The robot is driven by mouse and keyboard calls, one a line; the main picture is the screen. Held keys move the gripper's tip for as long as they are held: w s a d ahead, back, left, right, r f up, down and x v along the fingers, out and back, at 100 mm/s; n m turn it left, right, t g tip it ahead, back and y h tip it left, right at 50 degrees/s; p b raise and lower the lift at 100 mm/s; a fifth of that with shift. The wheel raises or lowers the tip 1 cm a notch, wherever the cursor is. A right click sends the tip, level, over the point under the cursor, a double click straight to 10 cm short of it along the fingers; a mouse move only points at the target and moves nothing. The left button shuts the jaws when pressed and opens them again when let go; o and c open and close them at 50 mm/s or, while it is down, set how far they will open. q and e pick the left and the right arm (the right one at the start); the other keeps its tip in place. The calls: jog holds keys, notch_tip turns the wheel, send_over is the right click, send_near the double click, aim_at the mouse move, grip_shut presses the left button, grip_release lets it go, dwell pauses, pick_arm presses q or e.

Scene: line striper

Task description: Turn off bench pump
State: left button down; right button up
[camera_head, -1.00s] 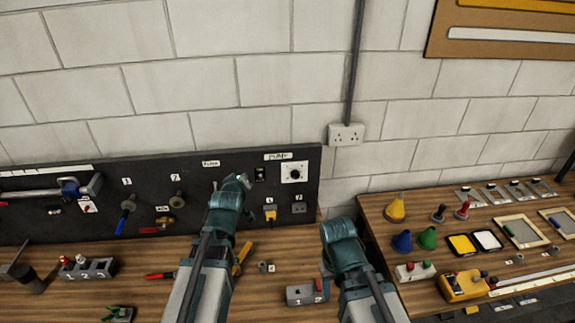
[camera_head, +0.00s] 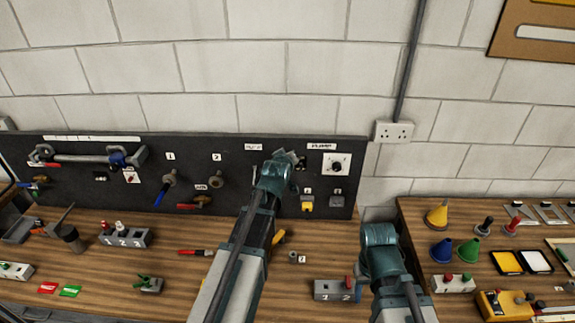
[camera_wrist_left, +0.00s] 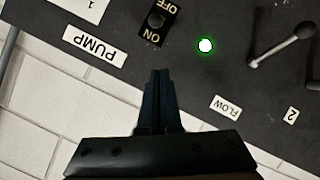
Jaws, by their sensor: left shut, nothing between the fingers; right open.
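The pump switch (camera_wrist_left: 157,22) is a small black rocker with ON and OFF lettering on the dark panel (camera_wrist_left: 255,75). The PUMP label (camera_wrist_left: 95,43) is beside it, and a green lamp (camera_wrist_left: 206,45) glows nearby. My left gripper (camera_wrist_left: 160,72) is shut and empty, with its tips just short of the switch in the left wrist view; contact does not show. In the head view, my left gripper (camera_head: 290,158) is at the panel and largely covers the switch. My right gripper (camera_head: 380,240) is over the bench at right, open, its fingers mostly hidden by its wrist.
A white dial plate (camera_head: 337,165) is right of the switch, under the PUMP label (camera_head: 321,146). A lever (camera_wrist_left: 285,45) sticks out near the lamp. A numbered grey block (camera_head: 334,291) is beside my right arm. A second bench with funnels (camera_head: 437,215) stands at right.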

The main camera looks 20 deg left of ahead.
aim_at(301, 166)
pick_arm(q)
jog(key=shift+w+d+f+b, duration=0.15)
jog(key=shift+d+f+b, duration=0.2)
jog(key=shift+f+b, duration=0.2)
jog(key=shift+w+d+f+b, duration=0.2)
jog(key=shift+d+f+b, duration=0.15)
jog(key=shift+f+b, duration=0.25)
jog(key=shift+w+d+f+b, duration=0.15)
jog(key=shift+d+f+b, duration=0.25)
jog(key=shift+f, duration=0.3)
